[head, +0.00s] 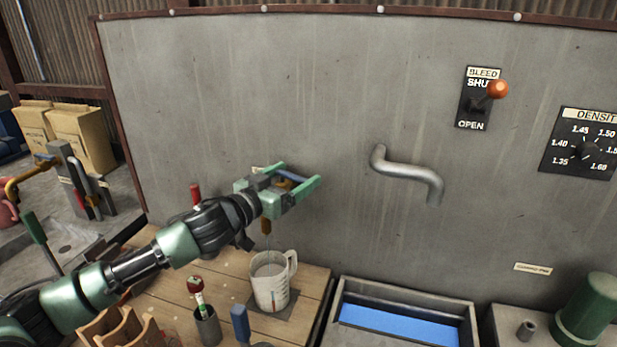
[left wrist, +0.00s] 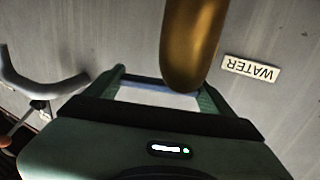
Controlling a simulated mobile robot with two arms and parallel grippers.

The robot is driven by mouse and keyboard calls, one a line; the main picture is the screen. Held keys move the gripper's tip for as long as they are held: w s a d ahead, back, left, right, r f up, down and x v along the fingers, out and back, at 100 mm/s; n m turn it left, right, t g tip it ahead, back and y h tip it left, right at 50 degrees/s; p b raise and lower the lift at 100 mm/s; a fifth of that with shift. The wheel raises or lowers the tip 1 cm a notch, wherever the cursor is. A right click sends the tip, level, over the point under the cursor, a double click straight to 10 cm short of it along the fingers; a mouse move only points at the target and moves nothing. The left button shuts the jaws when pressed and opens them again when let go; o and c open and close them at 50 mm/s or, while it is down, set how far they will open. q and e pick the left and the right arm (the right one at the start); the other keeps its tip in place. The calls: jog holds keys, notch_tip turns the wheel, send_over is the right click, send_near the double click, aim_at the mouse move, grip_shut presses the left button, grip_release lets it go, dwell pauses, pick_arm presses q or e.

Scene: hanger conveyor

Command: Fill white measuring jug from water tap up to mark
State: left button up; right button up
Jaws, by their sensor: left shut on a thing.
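The white measuring jug (head: 270,288) stands upright on a dark square on the wooden bench, handle to the right, with a small red mark on its side. The brass water tap's spout (head: 266,226) is above it, and a faint thin streak shows between spout and jug. I cannot tell the water level. My left gripper (head: 302,182) is at the tap, shut on its blue handle (head: 291,175), which shows as a pale bar (left wrist: 158,97) between the fingers in the left wrist view. The brass body (left wrist: 192,45) also shows there. My right gripper is not in view.
A WATER label (left wrist: 250,69) is on the wall. A bent grey pipe (head: 408,172) sticks out over a trough with blue liquid (head: 398,325). A hydrometer-like float in a holder (head: 207,325) stands left of the jug. A BLEED lever (head: 497,90) is up at SHUT.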

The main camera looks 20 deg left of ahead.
aim_at(290, 180)
pick_arm(q)
jog(key=o, duration=2)
jog(key=shift+c, duration=0.2)
jog(key=shift+s+a+f, duration=0.15)
jog(key=shift+s, duration=0.15)
jog(key=b+v, duration=0.3)
jog(key=v, duration=0.3)
jog(key=shift+f, duration=0.1)
jog(key=shift+s+a+b, duration=0.1)
jog(key=shift+s+b, duration=0.35)
jog(key=shift+s, duration=0.1)
